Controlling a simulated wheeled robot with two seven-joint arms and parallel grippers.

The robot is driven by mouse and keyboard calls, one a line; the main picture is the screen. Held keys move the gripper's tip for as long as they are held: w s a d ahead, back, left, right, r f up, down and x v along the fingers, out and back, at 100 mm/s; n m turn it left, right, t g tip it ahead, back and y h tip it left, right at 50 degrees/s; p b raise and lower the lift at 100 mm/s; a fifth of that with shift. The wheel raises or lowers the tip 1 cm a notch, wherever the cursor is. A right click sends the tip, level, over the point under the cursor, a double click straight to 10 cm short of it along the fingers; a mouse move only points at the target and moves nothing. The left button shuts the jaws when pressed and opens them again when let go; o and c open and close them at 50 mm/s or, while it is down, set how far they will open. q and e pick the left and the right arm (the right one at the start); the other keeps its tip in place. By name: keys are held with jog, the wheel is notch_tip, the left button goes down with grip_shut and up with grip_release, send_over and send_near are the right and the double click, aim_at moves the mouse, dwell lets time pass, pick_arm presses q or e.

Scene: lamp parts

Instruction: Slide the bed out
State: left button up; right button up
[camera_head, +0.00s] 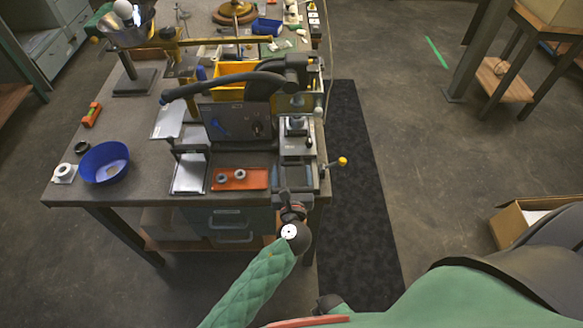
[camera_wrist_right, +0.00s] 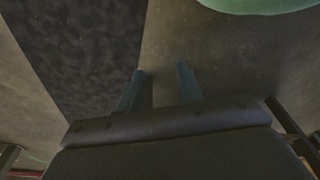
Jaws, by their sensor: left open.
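A dark bench machine (camera_head: 240,118) with a black curved arm stands on the workbench. Low on its right side is a narrow grey slide or bed section (camera_head: 297,150) close to the bench's front edge; I cannot tell how far out it is. My left gripper (camera_head: 293,203) is at the front edge just below this section, at the end of the green-sleeved arm. It is open, but its fingers are small and partly hidden, and contact cannot be told. My right gripper (camera_wrist_right: 161,80) shows two separated fingers, open and empty above the floor.
A yellow-knobbed lever (camera_head: 341,161) sticks out right of the machine. A blue bowl (camera_head: 104,161) stands at the bench's left. A black mat (camera_head: 352,140) and open floor lie to the right.

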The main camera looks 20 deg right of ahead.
pick_arm(q)
jog(key=shift+w+d, duration=0.2)
jog(key=shift+w, duration=0.45)
pick_arm(e)
jog(key=shift+s+d+f, duration=0.15)
jog(key=shift+s+f, duration=0.1)
jog(key=shift+f, duration=0.25)
